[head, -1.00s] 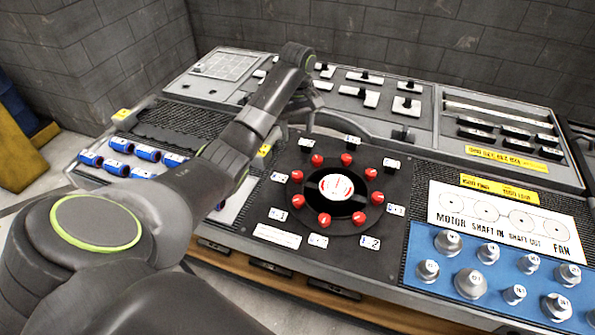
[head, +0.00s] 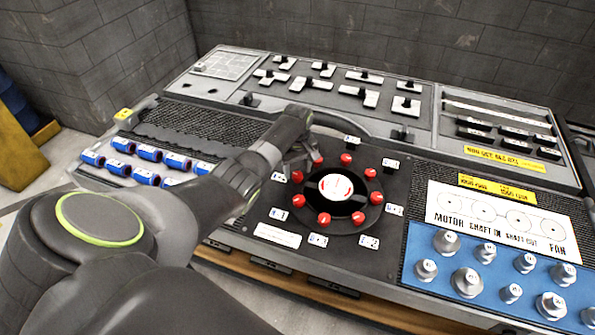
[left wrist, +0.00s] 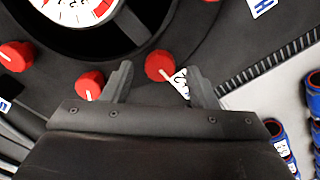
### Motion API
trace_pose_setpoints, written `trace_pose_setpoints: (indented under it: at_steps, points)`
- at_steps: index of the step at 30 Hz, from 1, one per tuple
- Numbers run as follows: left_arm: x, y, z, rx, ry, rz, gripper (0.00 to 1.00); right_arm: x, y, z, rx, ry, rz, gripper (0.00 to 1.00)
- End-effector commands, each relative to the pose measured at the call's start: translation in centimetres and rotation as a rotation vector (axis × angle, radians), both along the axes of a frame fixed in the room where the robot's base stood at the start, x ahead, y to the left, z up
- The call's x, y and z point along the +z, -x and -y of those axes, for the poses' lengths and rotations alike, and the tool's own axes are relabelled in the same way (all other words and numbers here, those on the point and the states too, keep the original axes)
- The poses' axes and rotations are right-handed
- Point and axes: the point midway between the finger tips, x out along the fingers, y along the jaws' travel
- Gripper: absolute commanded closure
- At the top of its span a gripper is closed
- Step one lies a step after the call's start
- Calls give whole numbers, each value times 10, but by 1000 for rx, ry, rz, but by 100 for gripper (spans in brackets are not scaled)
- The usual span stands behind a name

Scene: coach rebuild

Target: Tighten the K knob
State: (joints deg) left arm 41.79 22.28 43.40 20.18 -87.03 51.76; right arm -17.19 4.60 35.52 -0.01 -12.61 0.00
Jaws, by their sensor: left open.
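Several red knobs ring a round black dial (head: 336,205) with a white and red face, on a dark panel. My left gripper (head: 308,160) is open at the upper left of this ring in the head view. In the left wrist view, a red knob (left wrist: 160,66) lies between the open fingers of my left gripper (left wrist: 160,82), near their tips; whether they touch it I cannot tell. A white label beside this knob is partly hidden by the right finger. I cannot read which knob is K. My right gripper is not in view.
Switches (head: 358,92) fill the back panel. A blue board (head: 455,262) with silver fasteners is on the right. A raised grey edge runs behind the dial panel.

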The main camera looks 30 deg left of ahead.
Motion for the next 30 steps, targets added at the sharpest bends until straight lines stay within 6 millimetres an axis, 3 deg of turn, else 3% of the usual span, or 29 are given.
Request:
trace_pose_setpoints:
  at_steps: [6,15,25,30]
  points:
    - [-14,0,0,0,-1,-1,47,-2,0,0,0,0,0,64]
    - [-15,0,0,0,0,0,47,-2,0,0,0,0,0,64]
    - [-15,0,0,0,0,0,90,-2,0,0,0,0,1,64]
    - [-14,0,0,-6,-1,-1,91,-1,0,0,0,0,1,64]
